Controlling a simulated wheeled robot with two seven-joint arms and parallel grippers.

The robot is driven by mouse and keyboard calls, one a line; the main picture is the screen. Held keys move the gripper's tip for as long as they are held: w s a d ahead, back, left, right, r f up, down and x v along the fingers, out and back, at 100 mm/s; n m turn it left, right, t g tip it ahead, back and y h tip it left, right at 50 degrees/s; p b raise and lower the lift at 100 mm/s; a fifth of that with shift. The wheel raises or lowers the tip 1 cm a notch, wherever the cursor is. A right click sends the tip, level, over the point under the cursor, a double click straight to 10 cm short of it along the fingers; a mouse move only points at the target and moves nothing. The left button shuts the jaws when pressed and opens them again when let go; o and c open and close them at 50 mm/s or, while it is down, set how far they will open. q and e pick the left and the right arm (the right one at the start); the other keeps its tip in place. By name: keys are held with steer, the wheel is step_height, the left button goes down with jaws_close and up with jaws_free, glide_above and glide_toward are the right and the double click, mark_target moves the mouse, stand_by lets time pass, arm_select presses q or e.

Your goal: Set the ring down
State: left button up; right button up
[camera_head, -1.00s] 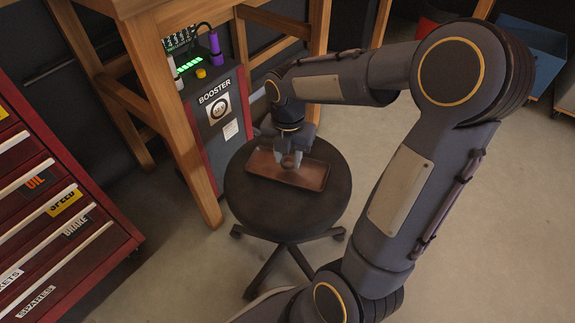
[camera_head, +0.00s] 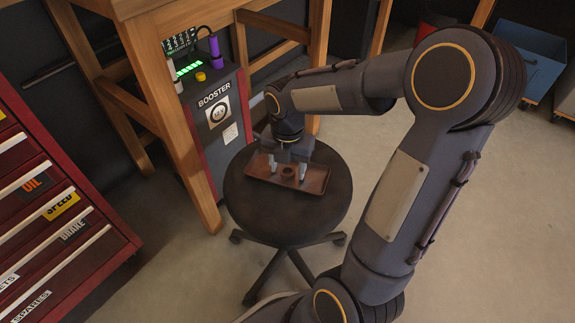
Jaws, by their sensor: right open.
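A small brown ring (camera_head: 288,172) sits in a shallow reddish-brown tray (camera_head: 316,180) on the round black seat of a stool (camera_head: 290,218). My right gripper (camera_head: 288,174) is open above the tray, its two pale fingers apart on either side of the ring. I cannot tell whether a finger touches the ring or the tray. My left gripper is not in the view.
A dark booster cabinet (camera_head: 225,125) with green lights stands just behind the stool, beside a wooden bench leg (camera_head: 170,130). A red drawer chest (camera_head: 40,200) is at the left. A blue bin (camera_head: 530,55) is at the back right. Open floor lies at the right.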

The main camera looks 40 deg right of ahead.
step_height(320, 180, up, 12)
steer(key=p, duration=0.5)
steer(key=s+a+m+t+y, duration=0.2)
steer(key=s+a+m, duration=0.2)
steer(key=m, duration=0.9)
steer(key=s+a+m+t+y, duration=0.1)
steer(key=s+a+m+t, duration=0.2)
steer(key=s+m, duration=0.7)
steer(key=a+m, duration=0.2)
steer(key=m, duration=0.1)
steer(key=shift+s+a+r+m+t+y, duration=0.2)
steer(key=shift+a+r+m+t+y, duration=0.1)
steer(key=shift+r+y, duration=0.1)
step_height(320, 180, up, 31)
steer(key=p, duration=3.1)
steer(key=shift+f, duration=0.2)
